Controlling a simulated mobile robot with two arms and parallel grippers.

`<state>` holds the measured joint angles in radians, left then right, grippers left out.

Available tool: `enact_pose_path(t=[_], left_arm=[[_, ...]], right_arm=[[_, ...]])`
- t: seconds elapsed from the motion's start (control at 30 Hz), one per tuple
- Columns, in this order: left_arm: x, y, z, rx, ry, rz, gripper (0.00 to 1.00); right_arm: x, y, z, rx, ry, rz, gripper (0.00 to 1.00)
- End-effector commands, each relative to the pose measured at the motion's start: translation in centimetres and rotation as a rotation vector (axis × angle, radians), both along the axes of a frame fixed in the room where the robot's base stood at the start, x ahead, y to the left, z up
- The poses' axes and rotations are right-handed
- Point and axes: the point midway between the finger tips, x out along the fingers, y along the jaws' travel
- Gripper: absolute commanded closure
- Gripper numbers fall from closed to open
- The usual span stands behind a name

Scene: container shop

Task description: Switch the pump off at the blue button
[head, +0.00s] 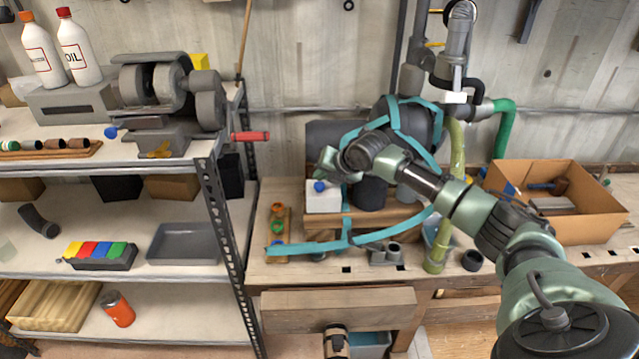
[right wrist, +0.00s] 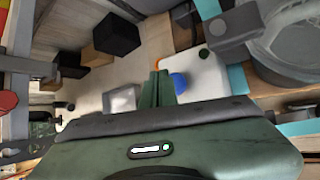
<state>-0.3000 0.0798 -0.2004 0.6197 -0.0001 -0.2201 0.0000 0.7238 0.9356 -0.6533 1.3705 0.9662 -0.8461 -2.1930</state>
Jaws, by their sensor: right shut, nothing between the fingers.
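The blue button (head: 319,186) sits on the front of a white box (head: 325,203) on the workbench, beside the dark pump (head: 372,193) wrapped in teal straps. My right gripper (head: 328,162) is at the top of the white box, just above the button. In the right wrist view its green fingers (right wrist: 158,88) are shut and empty. There the blue button (right wrist: 179,83) lies just right of the fingers on the white box (right wrist: 206,74). I cannot tell whether the fingertips touch the box or button. My left gripper is not in view.
A metal shelf (head: 226,215) with bottles and a machine stands at the left. A cardboard box (head: 590,225) sits on the bench at the right. A green hose (head: 503,130) rises behind.

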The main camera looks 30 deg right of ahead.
Motion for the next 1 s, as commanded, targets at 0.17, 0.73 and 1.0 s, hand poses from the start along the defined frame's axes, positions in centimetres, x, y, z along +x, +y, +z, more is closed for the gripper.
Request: enact_pose_path(t=[0.17, 0.73, 1.0], left_arm=[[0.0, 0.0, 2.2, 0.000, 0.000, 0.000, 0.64], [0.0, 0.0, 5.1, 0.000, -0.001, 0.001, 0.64], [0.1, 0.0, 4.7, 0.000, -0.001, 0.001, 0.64]], right_arm=[[0.0, 0.0, 2.4, 0.000, -0.001, -0.001, 1.00], [0.0, 0.0, 5.5, 0.000, 0.000, 0.000, 1.00], [-1.4, 3.4, 0.7, 0.096, 0.058, -0.055, 1.00]])
